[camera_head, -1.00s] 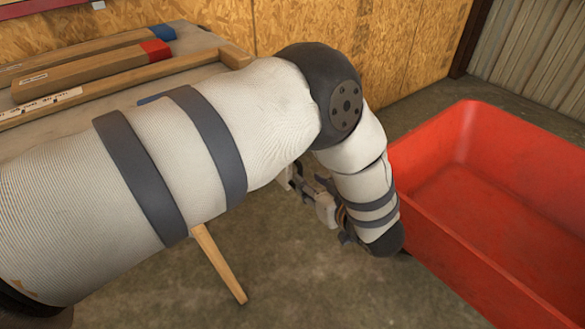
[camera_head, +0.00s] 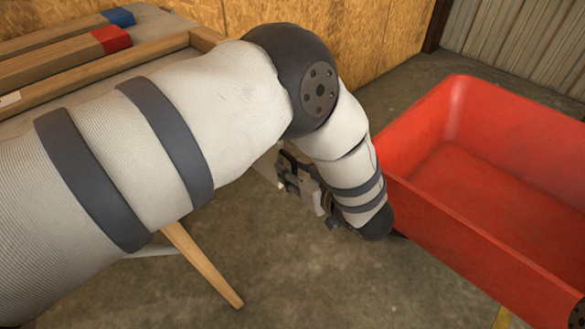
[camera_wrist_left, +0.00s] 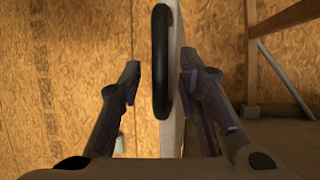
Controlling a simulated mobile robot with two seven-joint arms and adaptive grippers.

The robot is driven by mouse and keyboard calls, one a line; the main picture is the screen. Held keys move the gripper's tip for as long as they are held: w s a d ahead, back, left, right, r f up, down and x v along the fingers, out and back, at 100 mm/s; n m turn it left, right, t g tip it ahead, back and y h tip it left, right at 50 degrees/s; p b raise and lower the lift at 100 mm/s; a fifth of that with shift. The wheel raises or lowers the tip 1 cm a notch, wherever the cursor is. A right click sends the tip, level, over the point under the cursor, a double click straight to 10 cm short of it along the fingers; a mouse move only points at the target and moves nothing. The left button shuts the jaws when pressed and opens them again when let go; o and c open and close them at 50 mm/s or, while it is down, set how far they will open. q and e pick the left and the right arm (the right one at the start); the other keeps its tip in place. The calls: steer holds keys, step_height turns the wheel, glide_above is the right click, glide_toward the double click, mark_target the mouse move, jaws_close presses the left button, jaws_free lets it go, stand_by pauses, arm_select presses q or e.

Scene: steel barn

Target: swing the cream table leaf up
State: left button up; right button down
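The cream table leaf (camera_wrist_left: 172,130) hangs upright in the left wrist view and is seen nearly edge-on. A long black handle (camera_wrist_left: 160,62) stands out on its left side. My left gripper (camera_wrist_left: 160,84) is open, with one finger on each side of the leaf and handle; I see gaps beside both fingers. In the head view the left gripper (camera_head: 292,172) is beside the table's end, partly hidden by my left arm. A small pale part of the leaf shows there (camera_head: 268,164). My right gripper is not in view.
The table top (camera_head: 155,22) holds wooden bars, with red (camera_head: 111,39) and blue (camera_head: 119,17) ends. A wooden leg (camera_head: 205,267) slants below. A red bin (camera_head: 430,215) stands close to the right of my left arm. Chipboard wall (camera_head: 310,30) is behind. Floor in front is bare.

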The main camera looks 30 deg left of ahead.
arm_select(q)
jaws_close()
